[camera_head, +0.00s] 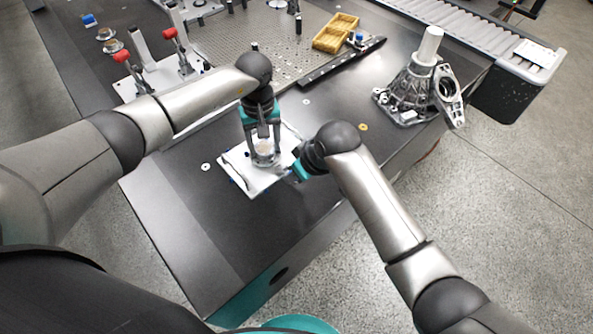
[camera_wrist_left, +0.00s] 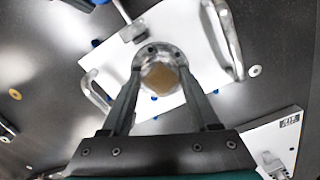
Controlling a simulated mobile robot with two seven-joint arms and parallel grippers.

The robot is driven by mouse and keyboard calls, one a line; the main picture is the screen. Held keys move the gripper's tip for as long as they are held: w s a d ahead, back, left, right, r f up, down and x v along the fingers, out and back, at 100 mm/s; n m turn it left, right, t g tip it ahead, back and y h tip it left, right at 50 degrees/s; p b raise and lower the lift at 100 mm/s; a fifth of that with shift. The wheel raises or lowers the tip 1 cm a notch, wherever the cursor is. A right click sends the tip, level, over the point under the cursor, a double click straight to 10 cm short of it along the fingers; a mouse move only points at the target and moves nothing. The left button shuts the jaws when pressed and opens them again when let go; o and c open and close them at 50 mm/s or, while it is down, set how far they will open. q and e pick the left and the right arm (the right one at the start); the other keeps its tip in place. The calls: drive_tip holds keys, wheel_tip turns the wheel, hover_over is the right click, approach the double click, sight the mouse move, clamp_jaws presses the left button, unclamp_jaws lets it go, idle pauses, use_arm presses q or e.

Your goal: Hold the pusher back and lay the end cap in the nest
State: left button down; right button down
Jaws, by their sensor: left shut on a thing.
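The end cap (camera_wrist_left: 160,72) is a round metal piece with a brownish middle. My left gripper (camera_head: 264,153) is shut on it, with a finger on either side in the wrist view. It is over the nest, a white plate (camera_head: 249,183) with blue knobs and curved metal rails (camera_wrist_left: 224,40). I cannot tell whether the cap touches the plate. A small grey block with a thin rod (camera_wrist_left: 133,32), which looks like the pusher, is beside the cap. My right gripper (camera_head: 299,171) is at the plate's right edge; its fingertips are mostly hidden and its grip is unclear.
A metal gear housing (camera_head: 412,88) stands on the table at the right. Red-handled clamps (camera_head: 172,38) stand at the back left. The dark table (camera_head: 190,205) is clear in front of the nest.

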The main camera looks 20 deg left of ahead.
sight(265, 147)
use_arm(q)
drive_tip(key=shift+f, duration=0.6)
use_arm(e)
drive_tip(key=shift+s+d+f, duration=0.2)
drive_tip(key=shift+f, duration=0.15)
use_arm(q)
drive_tip(key=shift+c, duration=0.3)
unclamp_jaws()
drive_tip(key=shift+r, duration=3.55)
use_arm(e)
drive_tip(key=shift+w+a, duration=0.3)
drive_tip(key=shift+a, duration=0.15)
drive_tip(key=c, duration=1)
unclamp_jaws()
drive_tip(key=o, duration=0.4)
drive_tip(key=shift+w+a+r, duration=0.1)
drive_tip(key=shift+r, duration=0.1)
drive_tip(key=shift+o, duration=0.2)
